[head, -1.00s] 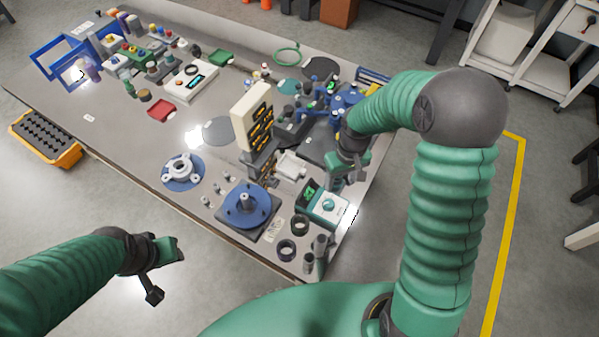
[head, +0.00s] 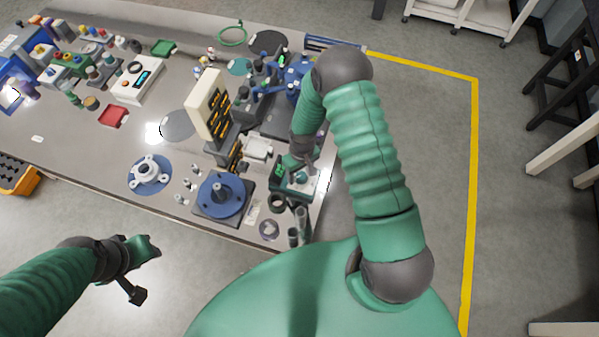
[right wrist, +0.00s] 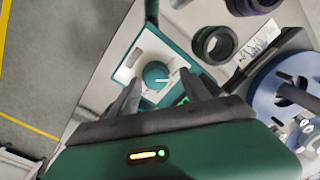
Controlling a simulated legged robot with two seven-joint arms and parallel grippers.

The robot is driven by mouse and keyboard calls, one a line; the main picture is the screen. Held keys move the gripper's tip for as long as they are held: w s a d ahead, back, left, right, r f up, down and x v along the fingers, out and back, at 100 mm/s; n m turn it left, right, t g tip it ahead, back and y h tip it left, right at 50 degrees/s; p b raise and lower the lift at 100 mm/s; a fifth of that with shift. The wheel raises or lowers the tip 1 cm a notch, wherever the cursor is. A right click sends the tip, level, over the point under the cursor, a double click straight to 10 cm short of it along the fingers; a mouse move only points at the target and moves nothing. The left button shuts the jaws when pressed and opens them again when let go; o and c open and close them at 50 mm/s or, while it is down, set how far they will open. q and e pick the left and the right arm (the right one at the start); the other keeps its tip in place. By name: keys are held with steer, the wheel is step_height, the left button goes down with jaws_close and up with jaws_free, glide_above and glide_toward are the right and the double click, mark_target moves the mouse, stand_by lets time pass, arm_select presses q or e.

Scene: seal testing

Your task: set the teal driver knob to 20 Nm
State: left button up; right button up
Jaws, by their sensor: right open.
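The teal driver knob (right wrist: 156,74) is round with a white pointer line. It sits on a white panel of the teal driver box (right wrist: 184,40) in the right wrist view. In the head view the box (head: 281,184) stands near the table's right edge, partly hidden by my right gripper (head: 300,174). In the right wrist view my right gripper (right wrist: 160,88) is open, its fingers on either side of the knob's near part; contact cannot be told. The scale marks are too small to read.
A blue round fixture (head: 222,194) and dark rings (head: 277,203) stand close to the box. A rack of yellow-handled tools (head: 212,105) is behind. A blue disc with a white flange (head: 149,173) lies further left.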

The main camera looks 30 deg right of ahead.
steer(key=shift+s+d+f, duration=0.1)
steer(key=shift+d+f, duration=0.05)
steer(key=shift+f, duration=0.15)
steer(key=shift+d+f, duration=0.15)
steer(key=shift+d, duration=0.25)
steer(key=shift+c, duration=0.2)
steer(key=shift+a, duration=0.3)
steer(key=c, duration=0.9)
steer(key=shift+d, duration=0.1)
jaws_close()
